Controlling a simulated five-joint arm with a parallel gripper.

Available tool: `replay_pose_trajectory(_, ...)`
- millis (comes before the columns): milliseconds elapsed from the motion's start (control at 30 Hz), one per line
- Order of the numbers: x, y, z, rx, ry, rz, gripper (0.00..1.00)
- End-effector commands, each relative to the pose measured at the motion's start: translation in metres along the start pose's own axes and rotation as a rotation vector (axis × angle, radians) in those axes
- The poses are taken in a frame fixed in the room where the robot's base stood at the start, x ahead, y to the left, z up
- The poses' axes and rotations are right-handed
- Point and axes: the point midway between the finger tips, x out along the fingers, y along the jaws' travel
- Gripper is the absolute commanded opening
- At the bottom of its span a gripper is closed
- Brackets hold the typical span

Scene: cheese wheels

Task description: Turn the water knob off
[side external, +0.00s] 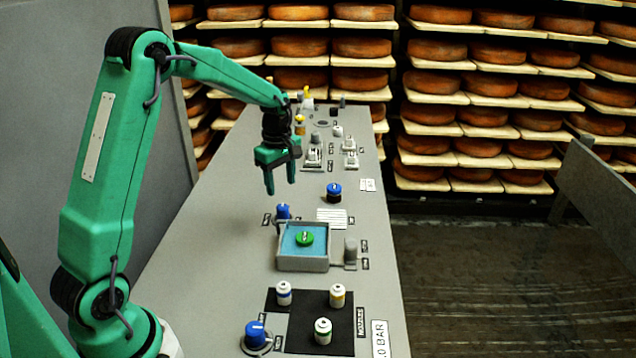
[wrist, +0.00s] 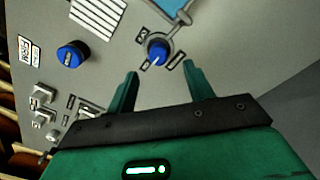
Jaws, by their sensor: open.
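A blue knob (side external: 283,212) stands on the grey counter at the left back corner of a small basin of blue water (side external: 281,262). In the wrist view the same knob (wrist: 158,51) has a white pointer mark, with a small dark label on each side too small to read. The pointer seems to face the lower left label, but I cannot be sure. My gripper (side external: 281,186) is open and empty, pointing down above the counter, just above and behind the knob. In the wrist view my open fingers (wrist: 161,73) stand apart below the knob, not touching it.
A green disc (side external: 304,239) sits in the basin. Other blue knobs stand behind (side external: 334,191) and at the front (side external: 256,335). White bottles stand on a black mat (side external: 300,341). Switches and small fittings are farther back. The counter's left side is clear.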

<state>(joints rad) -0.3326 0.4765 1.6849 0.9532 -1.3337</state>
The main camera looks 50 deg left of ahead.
Motion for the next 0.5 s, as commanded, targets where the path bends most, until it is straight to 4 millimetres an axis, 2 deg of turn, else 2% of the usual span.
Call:
replay_pose_trajectory(167, 0.019, 0.007, -0.01, -0.083, -0.005, -0.024, 0.52)
replay_pose_trajectory(500, 0.024, 0.008, -0.012, -0.101, -0.005, -0.027, 0.52)
